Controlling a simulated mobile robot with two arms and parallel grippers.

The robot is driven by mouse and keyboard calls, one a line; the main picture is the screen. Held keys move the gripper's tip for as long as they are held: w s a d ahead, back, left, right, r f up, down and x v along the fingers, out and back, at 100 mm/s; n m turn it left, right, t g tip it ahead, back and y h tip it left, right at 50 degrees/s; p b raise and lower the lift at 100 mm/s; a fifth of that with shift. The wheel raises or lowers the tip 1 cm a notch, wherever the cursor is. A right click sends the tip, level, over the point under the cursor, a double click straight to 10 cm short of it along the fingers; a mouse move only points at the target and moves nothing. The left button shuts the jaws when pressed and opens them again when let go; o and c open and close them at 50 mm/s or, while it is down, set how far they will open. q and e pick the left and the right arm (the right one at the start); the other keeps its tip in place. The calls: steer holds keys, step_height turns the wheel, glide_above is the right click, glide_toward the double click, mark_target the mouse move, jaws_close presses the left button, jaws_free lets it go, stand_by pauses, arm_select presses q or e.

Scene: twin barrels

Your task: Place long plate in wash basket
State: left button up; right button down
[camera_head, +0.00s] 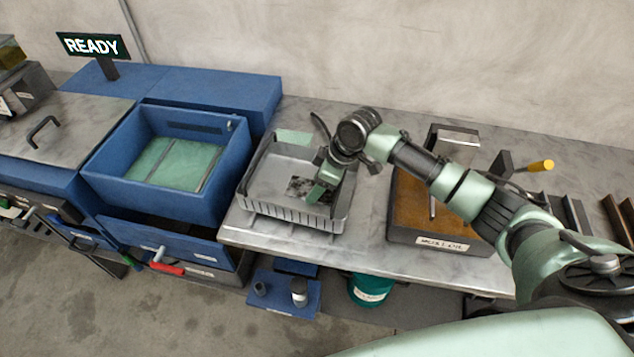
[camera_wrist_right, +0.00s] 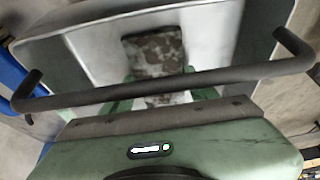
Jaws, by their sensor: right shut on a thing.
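The wash basket (camera_head: 262,207) is a grey open tray with ribbed walls on the metal bench. My right gripper (camera_head: 316,193) reaches down inside it, near its right side. A dark, mottled plate (camera_head: 299,187) shows low in the basket beside the fingers; I take it as the long plate. In the right wrist view the mottled plate (camera_wrist_right: 153,50) extends away from my right gripper (camera_wrist_right: 160,98), which is shut on it. Whether the plate touches the basket floor is unclear. My left gripper is not in view.
Left of the basket is an open blue washer tub (camera_head: 103,169) with a greenish inside. Right of it is a brown-floored tray (camera_head: 407,205) labelled as oil, with a yellow-tipped handle (camera_head: 541,166) behind. Bare bench (camera_head: 372,225) lies between basket and tray.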

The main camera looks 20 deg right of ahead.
steer(key=shift+r, duration=0.1)
steer(key=shift+c, duration=2.1)
jaws_free()
steer(key=shift+d+r, duration=0.15)
steer(key=shift+r, duration=0.25)
steer(key=b+v, duration=0.1)
steer(key=v, duration=1)
steer(key=shift+b, duration=0.4)
steer(key=shift+s, duration=0.15)
